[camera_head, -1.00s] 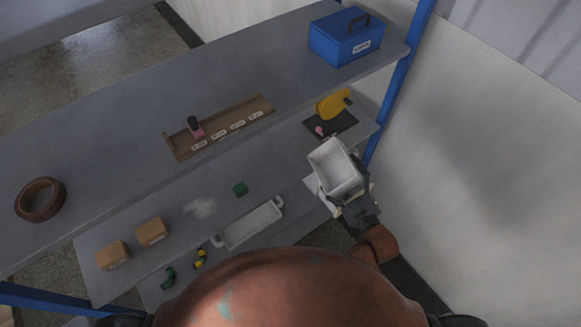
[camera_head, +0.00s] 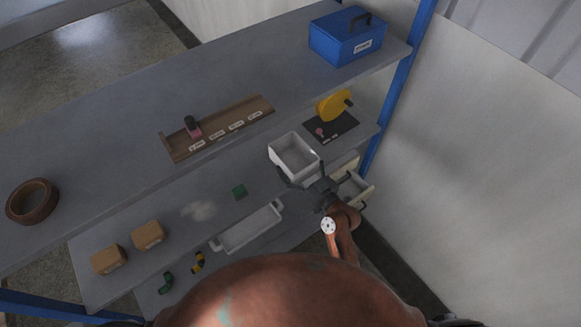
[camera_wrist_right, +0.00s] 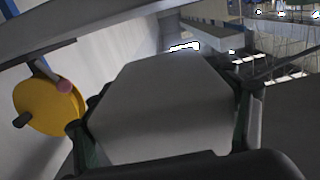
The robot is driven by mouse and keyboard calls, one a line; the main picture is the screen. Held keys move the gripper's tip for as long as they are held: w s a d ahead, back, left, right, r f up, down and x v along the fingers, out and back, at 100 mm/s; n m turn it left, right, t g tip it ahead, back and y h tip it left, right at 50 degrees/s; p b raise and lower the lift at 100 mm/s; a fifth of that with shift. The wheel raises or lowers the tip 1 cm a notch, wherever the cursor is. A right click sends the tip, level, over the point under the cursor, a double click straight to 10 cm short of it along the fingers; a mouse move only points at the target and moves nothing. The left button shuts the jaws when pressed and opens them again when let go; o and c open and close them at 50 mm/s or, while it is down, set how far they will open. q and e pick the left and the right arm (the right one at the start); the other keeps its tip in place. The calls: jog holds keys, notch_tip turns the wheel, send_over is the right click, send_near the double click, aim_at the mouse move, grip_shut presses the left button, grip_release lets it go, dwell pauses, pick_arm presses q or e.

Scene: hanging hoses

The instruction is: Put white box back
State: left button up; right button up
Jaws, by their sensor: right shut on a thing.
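The white box (camera_head: 293,157) is an open-topped bin, seen empty in the head view. My right gripper (camera_head: 308,181) is shut on it at its near side. The box is above or at the shelf level to the left of the yellow item; I cannot tell whether it touches the shelf. In the right wrist view the box (camera_wrist_right: 165,108) fills the middle, with dark fingers (camera_wrist_right: 160,130) on both sides of it. My left gripper is not in view.
A yellow tape-like tool (camera_head: 333,106) stands on a dark mat (camera_head: 338,127). A blue toolbox (camera_head: 346,38) is on top.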

aim_at(290, 162)
jog(key=f, duration=0.1)
jog(key=w+a+f, duration=0.1)
jog(key=w+f, duration=0.1)
jog(key=shift+a, duration=0.25)
jog(key=shift+f+b, duration=0.4)
jog(key=shift+f, duration=1.15)
jog(key=shift+f, duration=0.1)
jog(key=o, duration=1.8)
jog(key=shift+c, duration=0.2)
jog(key=shift+d, duration=0.1)
jog(key=b+v, duration=0.1)
jog(key=v, duration=1)
jog(key=shift+s+d, duration=0.2)
jog(key=shift+s, duration=0.2)
